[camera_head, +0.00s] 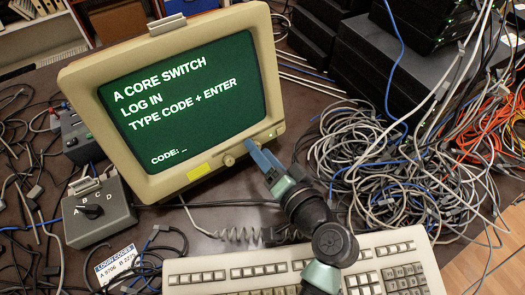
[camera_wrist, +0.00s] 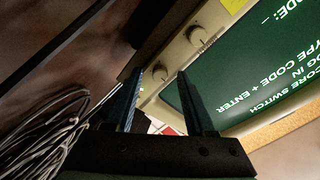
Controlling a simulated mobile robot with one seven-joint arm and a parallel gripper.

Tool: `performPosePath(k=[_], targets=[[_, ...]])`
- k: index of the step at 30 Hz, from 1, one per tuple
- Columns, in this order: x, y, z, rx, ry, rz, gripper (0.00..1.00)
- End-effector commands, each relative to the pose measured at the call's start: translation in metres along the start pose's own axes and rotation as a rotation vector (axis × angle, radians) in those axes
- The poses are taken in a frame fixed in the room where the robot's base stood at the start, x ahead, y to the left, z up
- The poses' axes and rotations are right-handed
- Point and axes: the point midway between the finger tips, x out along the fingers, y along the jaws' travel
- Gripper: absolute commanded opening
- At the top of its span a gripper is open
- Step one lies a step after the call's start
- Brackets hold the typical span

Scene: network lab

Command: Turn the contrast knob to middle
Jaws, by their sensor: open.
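The beige monitor (camera_head: 172,107) has a row of controls along its lower bezel. One round knob (camera_head: 229,160) shows just left of my gripper (camera_head: 251,146); in the wrist view this knob (camera_wrist: 196,34) lies beyond the fingertips, nearer the yellow label. A second knob (camera_wrist: 160,72) appears between the two fingertips of my gripper (camera_wrist: 161,74) in the wrist view; the gripper hides it in the head view. The fingers are apart, with nothing clamped. Whether they touch that knob is unclear. No knob label is readable, so I cannot tell which is contrast.
A beige keyboard (camera_head: 290,268) lies below my arm. Tangled cables (camera_head: 385,165) fill the right, beside black network boxes (camera_head: 400,80). The yellow label (camera_head: 198,172) is on the bezel.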

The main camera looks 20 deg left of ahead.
Motion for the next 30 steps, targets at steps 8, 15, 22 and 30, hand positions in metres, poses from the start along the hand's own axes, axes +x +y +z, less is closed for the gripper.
performPosePath(k=[8,15,22,30], targets=[[-0.023,0.000,-0.001,0.001,0.003,0.002,0.55],[-0.077,0.000,-0.001,0.001,0.003,0.003,0.55],[-0.116,0.000,-0.001,0.000,0.003,0.002,0.55],[-0.130,0.000,0.000,0.000,-0.001,0.000,0.55]])
